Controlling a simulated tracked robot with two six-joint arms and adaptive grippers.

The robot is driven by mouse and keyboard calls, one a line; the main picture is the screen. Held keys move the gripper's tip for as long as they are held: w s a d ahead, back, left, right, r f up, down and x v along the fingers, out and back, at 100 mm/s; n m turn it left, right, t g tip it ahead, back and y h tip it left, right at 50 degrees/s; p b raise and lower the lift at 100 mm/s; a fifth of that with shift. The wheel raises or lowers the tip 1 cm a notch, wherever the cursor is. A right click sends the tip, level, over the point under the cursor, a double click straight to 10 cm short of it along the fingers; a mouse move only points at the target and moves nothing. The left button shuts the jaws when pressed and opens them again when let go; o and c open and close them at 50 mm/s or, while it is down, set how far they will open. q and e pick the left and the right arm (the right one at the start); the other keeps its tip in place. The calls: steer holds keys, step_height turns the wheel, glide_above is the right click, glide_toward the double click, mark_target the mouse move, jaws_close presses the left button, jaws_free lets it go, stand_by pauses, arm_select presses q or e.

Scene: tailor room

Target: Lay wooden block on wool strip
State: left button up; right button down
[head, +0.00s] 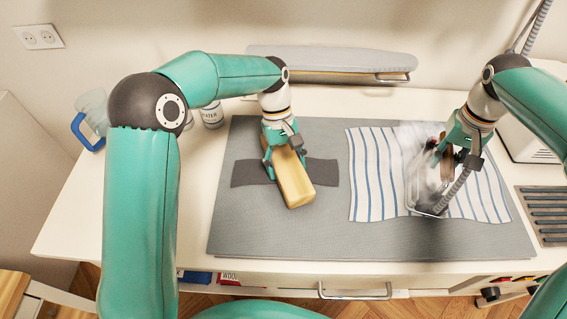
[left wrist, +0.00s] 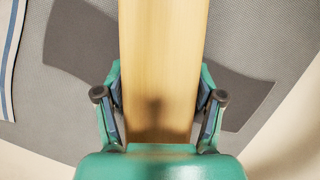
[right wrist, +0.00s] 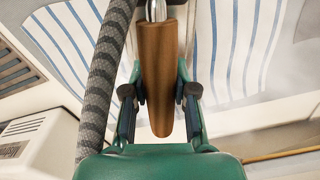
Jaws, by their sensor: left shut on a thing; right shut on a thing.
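The wooden block (head: 294,185) is a long pale bar. My left gripper (head: 283,157) is shut on it, with a finger on each side. The block also fills the middle of the left wrist view (left wrist: 161,60). The dark grey wool strip (head: 325,172) lies flat on the grey mat, and the block crosses over it. I cannot tell whether the block touches the strip. The strip shows on both sides of the block in the left wrist view (left wrist: 235,95). My right gripper (head: 455,150) is shut on the brown wooden handle (right wrist: 158,75) of an iron.
The iron (head: 424,190) is over a blue-striped cloth (head: 372,175), with pale steam around it. A grey hose rises beside my right gripper. A small ironing board (head: 330,58) is at the back. A blue-handled jug (head: 91,115) stands left. The grey mat (head: 290,235) is clear in front.

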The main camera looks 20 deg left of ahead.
mark_target(284, 158)
arm_select(q)
steer(key=o, duration=1.8)
steer(key=shift+s+f, duration=0.1)
steer(key=shift+f, duration=0.2)
steer(key=shift+o, duration=0.2)
steer(key=shift+r, duration=0.1)
steer(key=shift+r, duration=0.1)
steer(key=shift+w+a+r, duration=0.2)
steer(key=shift+w+r, duration=0.05)
steer(key=shift+r, duration=0.2)
steer(key=v, duration=0.5)
steer(key=shift+w+r, duration=0.1)
steer(key=shift+r, duration=0.15)
steer(key=shift+w+a+r, duration=0.15)
steer(key=shift+a+r, duration=0.05)
steer(key=shift+r, duration=0.35)
